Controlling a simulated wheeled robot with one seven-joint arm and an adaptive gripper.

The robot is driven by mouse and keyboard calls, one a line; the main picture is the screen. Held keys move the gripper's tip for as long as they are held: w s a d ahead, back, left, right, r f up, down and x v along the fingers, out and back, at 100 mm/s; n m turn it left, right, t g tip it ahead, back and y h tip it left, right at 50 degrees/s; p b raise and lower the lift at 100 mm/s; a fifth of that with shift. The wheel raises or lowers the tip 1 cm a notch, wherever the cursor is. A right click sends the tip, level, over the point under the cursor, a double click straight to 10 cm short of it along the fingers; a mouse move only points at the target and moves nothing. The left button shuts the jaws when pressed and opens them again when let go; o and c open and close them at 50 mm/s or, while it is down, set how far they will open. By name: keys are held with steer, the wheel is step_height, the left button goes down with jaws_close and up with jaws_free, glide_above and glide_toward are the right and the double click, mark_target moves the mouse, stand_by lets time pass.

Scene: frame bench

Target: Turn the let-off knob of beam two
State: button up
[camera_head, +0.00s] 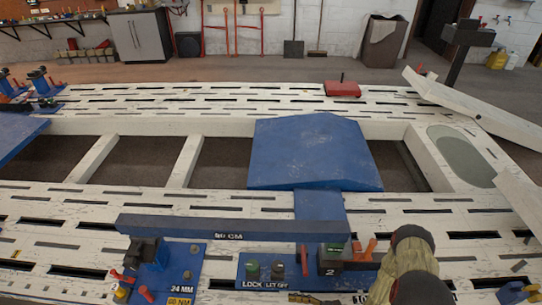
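A blue plate (241,266) in the near middle bears the labels LOCK and LET OFF. A long blue beam marked 90 CM (235,229) runs across just behind the knobs. A tan and black arm part of mine (408,262) stands to the right of the plate, apart from both knobs. I cannot make out its fingertips or any held thing.
A left blue plate (182,274) reads 24 MM and 60 NM. The white slotted frame bench (75,205) spreads around, with a blue ramp-like panel (312,150) over its opening. A red box (342,89) sits at the back. White sloped rails (475,108) stand at right.

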steer(key=s+d+r+n+g+h+p, duration=0.15)
steer(key=d+r+n+h, duration=0.35)
steer(key=r, duration=0.6)
steer(key=s+d+r+n+g+h+b, duration=0.15)
steer(key=d+r+n+g+h, duration=0.35)
steer(key=r, duration=0.7)
steer(key=s+d+r+n+g+h+p, duration=0.1)
steer(key=s+d+r+n+h+p, duration=0.15)
steer(key=r+n, duration=0.65)
steer(key=s+a+r+n+t+h, duration=0.1)
steer(key=r+t, duration=0.4)
steer(key=r, duration=0.8)
steer(key=s+a+r+n+t+h, duration=0.1)
steer(key=s+r+n+t+h, duration=0.1)
steer(key=r, duration=1.2)
steer(key=s+t+h, duration=0.1)
steer(key=t, duration=0.1)
steer(key=shift+t, duration=0.35)
steer(key=shift+r, duration=0.1)
